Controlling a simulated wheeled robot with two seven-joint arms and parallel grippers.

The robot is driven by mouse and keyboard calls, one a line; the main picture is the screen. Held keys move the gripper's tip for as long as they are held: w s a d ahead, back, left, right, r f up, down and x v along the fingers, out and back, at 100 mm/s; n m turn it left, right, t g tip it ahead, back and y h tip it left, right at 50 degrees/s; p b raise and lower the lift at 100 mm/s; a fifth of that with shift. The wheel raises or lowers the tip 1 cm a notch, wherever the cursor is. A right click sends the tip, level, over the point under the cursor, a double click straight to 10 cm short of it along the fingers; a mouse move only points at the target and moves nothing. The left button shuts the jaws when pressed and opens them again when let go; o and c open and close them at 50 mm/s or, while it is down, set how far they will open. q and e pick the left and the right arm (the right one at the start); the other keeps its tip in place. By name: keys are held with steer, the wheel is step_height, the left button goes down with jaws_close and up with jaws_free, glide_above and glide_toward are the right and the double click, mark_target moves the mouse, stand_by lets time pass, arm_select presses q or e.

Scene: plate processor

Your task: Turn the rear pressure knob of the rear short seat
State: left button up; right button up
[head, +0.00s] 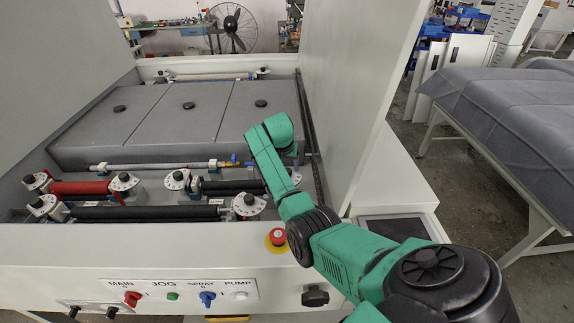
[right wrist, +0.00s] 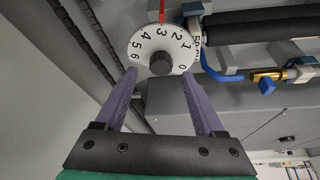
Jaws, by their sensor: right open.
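In the right wrist view a white round dial (right wrist: 178,41) numbered from 0 to 6 carries a dark central knob (right wrist: 160,64). A red mark stands at the dial's far edge, near the 3. My right gripper (right wrist: 160,75) is open, with its purple fingers on either side of the knob and a gap on both sides. In the head view the short black roller (head: 233,187) of the rear short seat has a white dial (head: 177,180) at its left end. Its right end is hidden behind my arm, as are my right gripper's fingers. My left gripper is out of view.
In the head view a long black roller (head: 145,213) lies in front and a red roller (head: 82,188) to the left.

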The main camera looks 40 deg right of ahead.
steer(key=x, duration=0.3)
steer(key=shift+w+d, duration=0.2)
steer(key=shift+w, duration=0.1)
steer(key=shift+f, duration=0.25)
steer(key=shift+s+a+r, duration=0.1)
steer(key=shift+s+a, duration=0.1)
steer(key=shift+s, duration=0.05)
steer(key=shift+d, duration=0.1)
jaws_close()
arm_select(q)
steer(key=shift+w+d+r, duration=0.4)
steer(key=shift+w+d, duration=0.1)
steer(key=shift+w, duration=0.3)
